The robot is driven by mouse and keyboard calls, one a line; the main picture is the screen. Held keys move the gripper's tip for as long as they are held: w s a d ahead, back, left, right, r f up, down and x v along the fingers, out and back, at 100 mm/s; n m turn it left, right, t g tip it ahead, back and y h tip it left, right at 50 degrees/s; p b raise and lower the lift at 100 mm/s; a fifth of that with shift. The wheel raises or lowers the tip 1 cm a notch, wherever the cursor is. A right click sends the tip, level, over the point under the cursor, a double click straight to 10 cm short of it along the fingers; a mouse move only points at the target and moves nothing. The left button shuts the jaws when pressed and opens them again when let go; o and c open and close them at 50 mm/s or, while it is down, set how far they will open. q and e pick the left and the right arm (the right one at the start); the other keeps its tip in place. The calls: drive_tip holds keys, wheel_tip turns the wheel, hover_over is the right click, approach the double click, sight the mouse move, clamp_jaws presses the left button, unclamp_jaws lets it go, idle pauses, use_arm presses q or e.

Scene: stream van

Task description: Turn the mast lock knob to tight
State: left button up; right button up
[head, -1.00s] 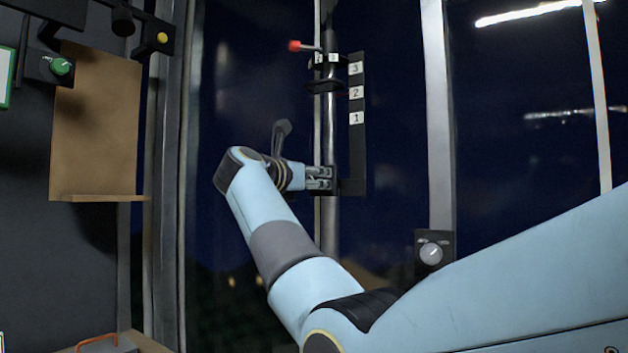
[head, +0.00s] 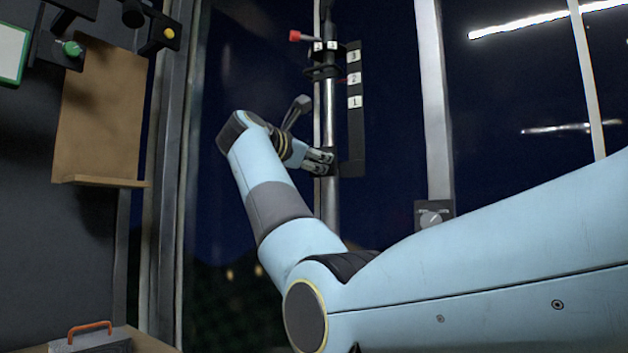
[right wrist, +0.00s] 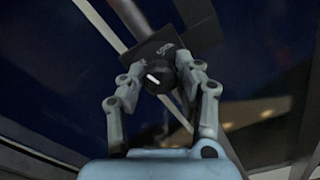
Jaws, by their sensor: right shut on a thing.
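The mast lock knob (right wrist: 157,78) is black with a white pointer line. In the right wrist view it sits on a black plate (right wrist: 150,52) with small pale markings that I cannot read. My right gripper (right wrist: 160,80) is shut on the knob, one finger on each side. The pointer line slants toward the upper left in that view. In the head view my right gripper (head: 320,162) reaches the silver mast (head: 330,110) at its lower black bracket, and the knob is hidden there. My left gripper is not in view.
A black scale strip (head: 355,130) numbered 1 to 3 stands beside the mast. A red-tipped lever (head: 296,36) sticks out above. A silver dial (head: 432,219) is on the right post. A brown board (head: 100,115) and a green knob (head: 72,48) are at left.

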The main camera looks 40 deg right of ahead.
drive_tip(key=m+b, duration=0.2)
drive_tip(key=b, duration=0.1)
drive_tip(key=shift+f+m, duration=0.35)
drive_tip(key=shift+m, duration=0.05)
drive_tip(key=m+b, duration=0.2)
drive_tip(key=shift+m, duration=0.4)
drive_tip(key=m+b, duration=0.2)
drive_tip(key=m, duration=0.1)
drive_tip(key=shift+r+m+b, duration=0.1)
drive_tip(key=shift+m+b, duration=0.6)
drive_tip(key=shift+m, duration=0.9)
drive_tip(key=o, duration=1.2)
drive_tip(key=shift+c, duration=0.2)
drive_tip(key=shift+s, duration=0.1)
drive_tip(key=v, duration=1.2)
